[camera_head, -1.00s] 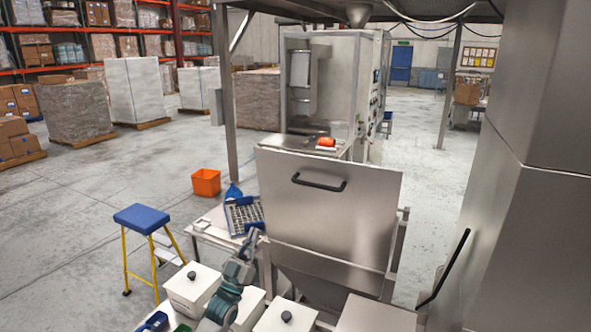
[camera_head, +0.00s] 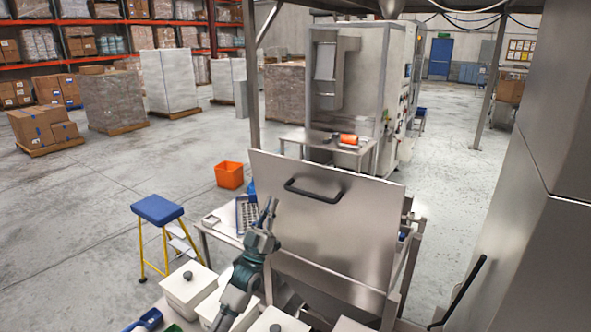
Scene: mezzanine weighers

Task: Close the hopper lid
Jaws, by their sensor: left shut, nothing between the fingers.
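The hopper lid (camera_head: 345,230) is a flat steel panel standing up and open, in the middle of the view. Its black bar handle (camera_head: 313,190) is near the top edge, on the face toward me. My left gripper (camera_head: 269,204) is at the lid's lower left, below and left of the handle. Its slim fingers point up and are together, with nothing between them. It overlaps the lid's left edge in the picture; I cannot tell whether it touches. The hopper's opening is mostly out of sight below. My right gripper is not in view.
White lidded bins (camera_head: 188,288) stand at the lower left, close to my left arm. A blue-topped step stool (camera_head: 157,209) and an orange bucket (camera_head: 229,175) are on the floor to the left. A large steel column (camera_head: 540,220) fills the right side.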

